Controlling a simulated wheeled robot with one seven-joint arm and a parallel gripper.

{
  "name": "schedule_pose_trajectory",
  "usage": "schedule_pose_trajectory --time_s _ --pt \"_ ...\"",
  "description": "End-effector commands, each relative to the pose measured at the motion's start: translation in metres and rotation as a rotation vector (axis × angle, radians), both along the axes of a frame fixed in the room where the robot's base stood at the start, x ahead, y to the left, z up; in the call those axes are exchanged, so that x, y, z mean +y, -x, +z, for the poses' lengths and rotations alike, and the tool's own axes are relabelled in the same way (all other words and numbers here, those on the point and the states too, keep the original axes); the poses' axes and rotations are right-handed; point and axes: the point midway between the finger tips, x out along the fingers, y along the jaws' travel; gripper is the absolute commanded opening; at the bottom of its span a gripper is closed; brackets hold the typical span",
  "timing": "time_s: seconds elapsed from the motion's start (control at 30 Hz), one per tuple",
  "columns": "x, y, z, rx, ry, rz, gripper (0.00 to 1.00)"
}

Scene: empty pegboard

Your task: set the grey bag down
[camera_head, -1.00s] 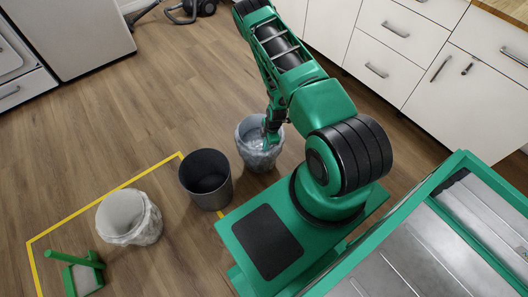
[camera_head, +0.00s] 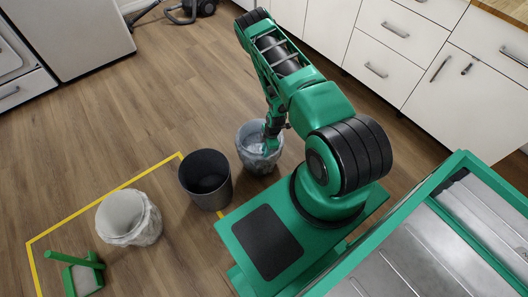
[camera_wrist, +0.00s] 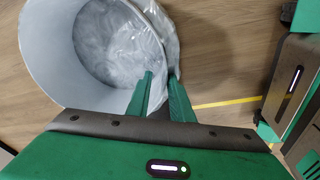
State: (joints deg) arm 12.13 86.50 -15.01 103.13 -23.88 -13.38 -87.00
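The grey bag (camera_head: 247,158) is a bin-shaped container with a translucent crinkled liner, right of the black bin in the head view. In the wrist view the grey bag (camera_wrist: 52,60) fills the upper left, its open mouth facing me. My gripper (camera_wrist: 161,76) has one green finger inside the mouth and the other outside, with the rim and liner between them. It appears shut on the rim. In the head view my gripper (camera_head: 268,147) reaches down at the right side of the mouth. I cannot tell whether the bottom touches the floor.
A black bin (camera_head: 206,181) stands close left of the grey bag. A lined white bin (camera_head: 128,218) and a green dustpan (camera_head: 84,279) stand farther left near yellow floor tape (camera_head: 107,195). White cabinets (camera_head: 331,27) line the back right. Open wooden floor lies behind the bins.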

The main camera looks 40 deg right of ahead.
Motion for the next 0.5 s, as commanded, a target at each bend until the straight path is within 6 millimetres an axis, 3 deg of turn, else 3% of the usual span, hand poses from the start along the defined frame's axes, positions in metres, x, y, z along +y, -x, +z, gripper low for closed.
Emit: schedule_pose_trajectory --time_s 0.27,0.5 --pt "-0.002 0.000 0.015 -0.002 0.002 0.000 0.20" --pt "-0.007 0.004 0.058 -0.003 0.000 -0.001 0.20"
